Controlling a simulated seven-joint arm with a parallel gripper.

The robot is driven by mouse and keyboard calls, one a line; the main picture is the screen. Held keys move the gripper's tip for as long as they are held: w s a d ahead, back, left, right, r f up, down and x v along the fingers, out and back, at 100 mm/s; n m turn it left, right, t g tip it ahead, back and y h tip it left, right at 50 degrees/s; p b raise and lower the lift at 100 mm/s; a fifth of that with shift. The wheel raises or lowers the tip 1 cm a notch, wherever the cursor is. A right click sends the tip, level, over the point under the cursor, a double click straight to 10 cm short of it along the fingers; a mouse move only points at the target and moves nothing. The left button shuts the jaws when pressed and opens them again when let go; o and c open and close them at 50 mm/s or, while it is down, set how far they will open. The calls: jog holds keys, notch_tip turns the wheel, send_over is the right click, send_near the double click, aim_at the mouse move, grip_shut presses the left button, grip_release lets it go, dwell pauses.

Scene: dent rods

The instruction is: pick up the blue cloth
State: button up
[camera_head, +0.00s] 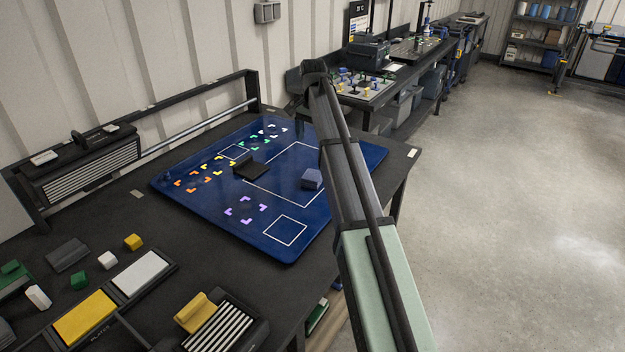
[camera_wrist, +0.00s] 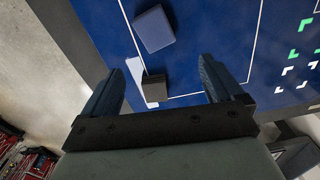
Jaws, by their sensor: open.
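No thing shows clearly as a cloth. A blue-grey, block-like thing (camera_head: 312,179) sits on the blue mat (camera_head: 205,180), left of my arm in the head view; I cannot tell whether it is folded cloth. A similar blue-grey thing (camera_wrist: 153,28) shows in the wrist view, beyond my fingertips. My gripper (camera_wrist: 164,76) is open, its two dark blue fingers wide apart. A small dark block (camera_wrist: 154,88) and a pale blue patch (camera_wrist: 136,72) show between the fingers, with no visible grip on either. My fingertips cannot be made out in the head view.
A dark flat piece (camera_head: 251,169) lies on the mat among coloured corner marks. Small blocks, a white tray (camera_head: 143,272) and a yellow tray (camera_head: 86,318) are at the table's near left. A rail runs along the back. The mat's lower right is clear.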

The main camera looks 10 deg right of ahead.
aim_at(314, 173)
jog(key=f+n, duration=0.1)
jog(key=f, duration=0.3)
jog(key=f+n, duration=0.1)
jog(key=f, duration=0.4)
jog(key=f+n, duration=0.1)
jog(key=f, duration=0.3)
jog(key=shift+s+f, duration=0.25)
jog(key=shift+f, duration=0.15)
jog(key=c, duration=1)
